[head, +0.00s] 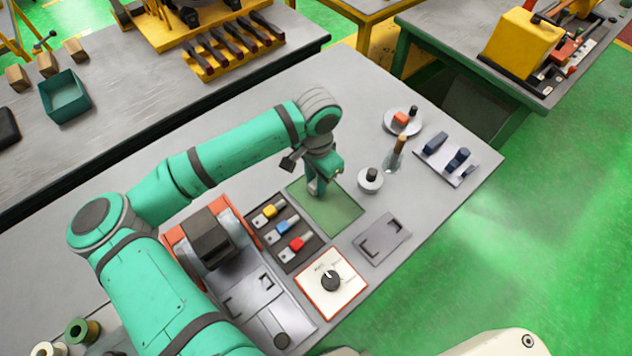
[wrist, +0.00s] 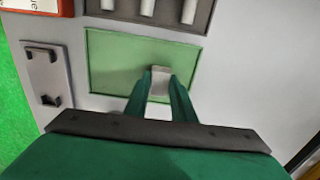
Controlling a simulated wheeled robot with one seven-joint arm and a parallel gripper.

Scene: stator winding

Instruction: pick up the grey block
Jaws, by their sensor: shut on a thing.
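The grey block (wrist: 159,82) shows in the wrist view as a small pale grey piece between the two fingers of my gripper (wrist: 160,92). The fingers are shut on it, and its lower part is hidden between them. In the head view my gripper (head: 318,186) points down over the far left part of the green mat (head: 335,212). The block cannot be made out clearly there, as the gripper covers it. I cannot tell whether the block touches the mat.
Left of the mat is a dark tray (head: 287,246) with yellow, blue and red pieces. A grey fixture plate (head: 382,238) and a dial box (head: 331,282) are nearer. A round stand (head: 370,181) and a white plate with dark blue parts (head: 446,158) are to the right.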

